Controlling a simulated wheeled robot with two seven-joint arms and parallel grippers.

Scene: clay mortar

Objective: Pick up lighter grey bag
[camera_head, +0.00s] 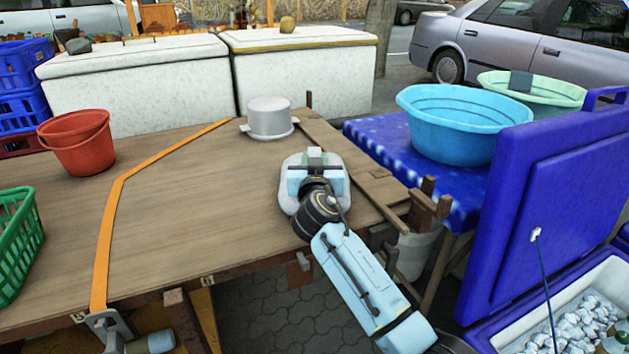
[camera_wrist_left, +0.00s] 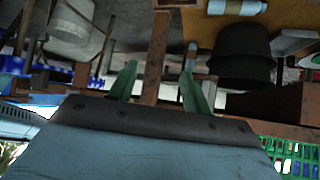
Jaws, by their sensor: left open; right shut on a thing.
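The lighter grey bag (camera_head: 289,197) is a pale rounded shape at the right part of the wooden table (camera_head: 190,200) in the head view. My right gripper (camera_head: 315,160) comes down on it from above and is shut on it; the gripper body hides the bag's middle. I cannot tell whether the bag touches the table. My left gripper (camera_wrist_left: 158,76) shows in the left wrist view with its two green fingers apart and nothing between them. I cannot make out its fingers in the head view.
A lidded metal pot (camera_head: 269,118) stands behind the bag. A red bucket (camera_head: 78,143) and a green basket (camera_head: 18,245) are at the left. A blue basin (camera_head: 455,125) and an open blue cooler lid (camera_head: 545,190) are at the right. The table's middle is mostly clear.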

